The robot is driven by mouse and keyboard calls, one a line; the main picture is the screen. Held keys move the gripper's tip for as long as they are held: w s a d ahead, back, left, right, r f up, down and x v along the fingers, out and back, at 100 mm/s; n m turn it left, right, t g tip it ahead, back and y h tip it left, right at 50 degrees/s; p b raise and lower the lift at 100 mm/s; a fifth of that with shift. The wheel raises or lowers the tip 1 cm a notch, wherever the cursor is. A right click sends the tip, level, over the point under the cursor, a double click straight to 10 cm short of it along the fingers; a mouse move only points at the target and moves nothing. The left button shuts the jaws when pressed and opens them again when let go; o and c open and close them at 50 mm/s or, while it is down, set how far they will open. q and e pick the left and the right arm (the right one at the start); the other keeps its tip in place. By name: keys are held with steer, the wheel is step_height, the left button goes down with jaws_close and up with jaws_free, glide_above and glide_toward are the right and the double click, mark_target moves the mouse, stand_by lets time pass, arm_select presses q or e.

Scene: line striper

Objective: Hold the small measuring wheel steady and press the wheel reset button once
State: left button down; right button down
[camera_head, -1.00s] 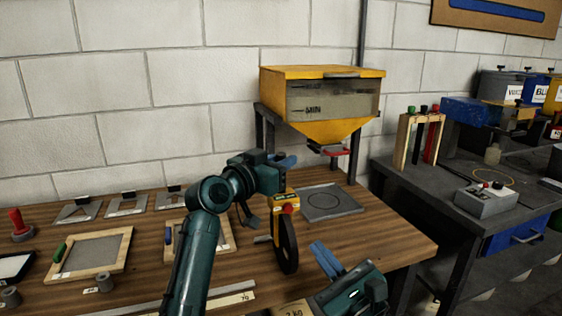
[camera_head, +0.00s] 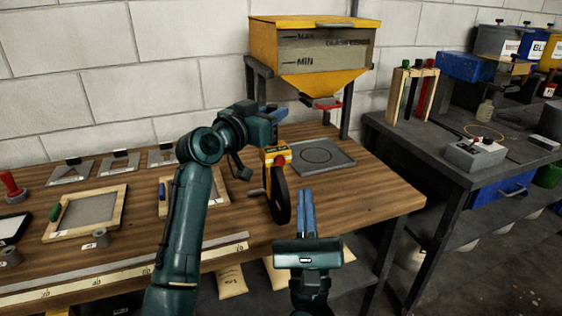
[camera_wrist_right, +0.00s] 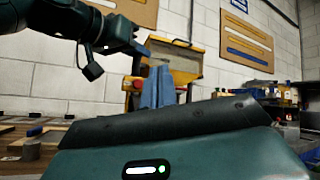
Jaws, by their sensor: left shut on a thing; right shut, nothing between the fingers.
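The small measuring wheel (camera_head: 279,197) has a yellow body with a small display and a red button (camera_head: 281,160), above a dark wheel. It stands upright near the front edge of the wooden bench. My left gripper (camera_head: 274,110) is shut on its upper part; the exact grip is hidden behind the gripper. My right gripper (camera_head: 307,192) is shut and empty, its blue fingers pointing toward the bench just right of the wheel, apart from the button. In the right wrist view the shut fingers (camera_wrist_right: 157,88) stand beside a yellow and red part of the measuring wheel (camera_wrist_right: 133,83).
A yellow hopper (camera_head: 315,55) stands behind the wheel, with a grey plate (camera_head: 322,156) in front of it. Wooden-framed screens (camera_head: 86,212) and a long ruler (camera_head: 120,274) lie to the left. A dark table with a grey button box (camera_head: 474,160) is at right.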

mark_target(280, 161)
stand_by(0.4)
steer(key=w+a, duration=0.2)
steer(key=w, duration=0.6)
steer(key=shift+w+a, duration=0.15)
steer(key=shift+a, duration=0.2)
steer(key=shift+w, duration=0.1)
stand_by(1.7)
steer(key=shift+w+a, duration=0.15)
steer(key=shift+w, duration=0.15)
